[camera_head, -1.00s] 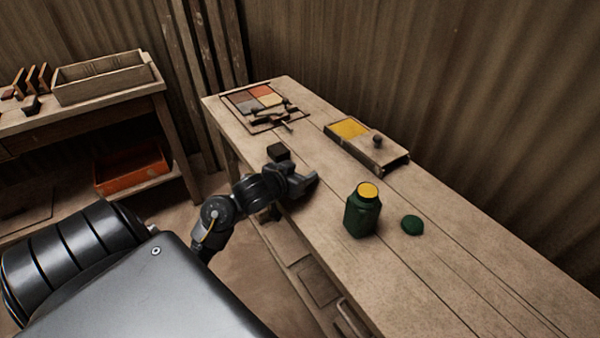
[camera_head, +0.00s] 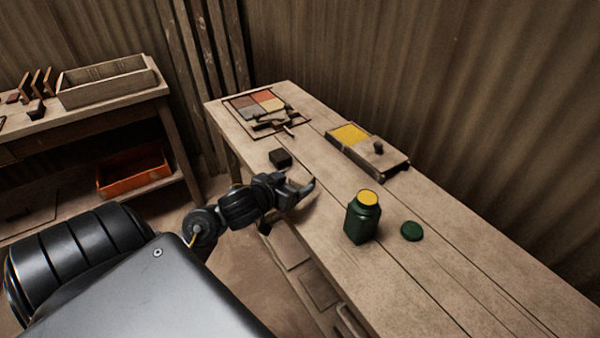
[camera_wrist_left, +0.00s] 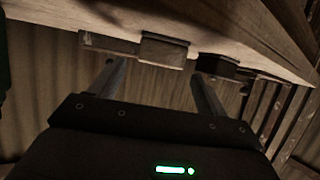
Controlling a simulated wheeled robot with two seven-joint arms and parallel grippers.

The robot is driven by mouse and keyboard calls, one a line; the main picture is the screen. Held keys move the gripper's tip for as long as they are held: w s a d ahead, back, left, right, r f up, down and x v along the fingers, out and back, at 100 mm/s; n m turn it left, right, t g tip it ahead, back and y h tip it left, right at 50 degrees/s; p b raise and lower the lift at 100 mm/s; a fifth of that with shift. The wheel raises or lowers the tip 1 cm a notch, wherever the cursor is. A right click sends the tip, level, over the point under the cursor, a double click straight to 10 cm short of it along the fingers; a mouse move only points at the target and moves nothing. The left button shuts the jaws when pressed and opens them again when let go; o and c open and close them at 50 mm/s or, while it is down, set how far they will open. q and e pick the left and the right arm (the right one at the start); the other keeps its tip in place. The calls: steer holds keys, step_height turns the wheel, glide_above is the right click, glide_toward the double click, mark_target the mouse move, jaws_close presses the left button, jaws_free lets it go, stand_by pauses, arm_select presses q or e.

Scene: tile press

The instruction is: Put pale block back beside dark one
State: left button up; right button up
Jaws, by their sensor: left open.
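The dark block (camera_head: 280,158) sits on the long bench near its left edge, and it also shows in the left wrist view (camera_wrist_left: 218,66). My left gripper (camera_head: 310,190) is open just on the near side of the dark block, apart from it. In the left wrist view my open fingers (camera_wrist_left: 155,85) have nothing between them. A brownish block-like shape (camera_wrist_left: 163,50) shows beside the dark block there; I cannot tell whether it is the pale block. In the head view I cannot make out the pale block, which my gripper may hide. My right gripper is not in view.
A green jar (camera_head: 362,222) with yellow contents and its green lid (camera_head: 411,231) stand to the right of my gripper. Behind are a yellow-filled box (camera_head: 385,163) and a tile frame (camera_head: 262,127). A side table with a wooden tray (camera_head: 108,92) is at left.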

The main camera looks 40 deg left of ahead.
arm_select(q)
steer(key=p+v, duration=0.2)
steer(key=v, duration=0.3)
steer(key=shift+s+r, duration=0.15)
steer(key=shift+r, duration=0.1)
steer(key=shift+p+v, duration=0.35)
steer(key=shift+v, duration=0.45)
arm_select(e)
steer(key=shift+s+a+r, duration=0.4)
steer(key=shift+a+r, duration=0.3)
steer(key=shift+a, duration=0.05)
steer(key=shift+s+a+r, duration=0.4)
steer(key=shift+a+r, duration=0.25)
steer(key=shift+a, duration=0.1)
arm_select(q)
steer(key=shift+f, duration=0.15)
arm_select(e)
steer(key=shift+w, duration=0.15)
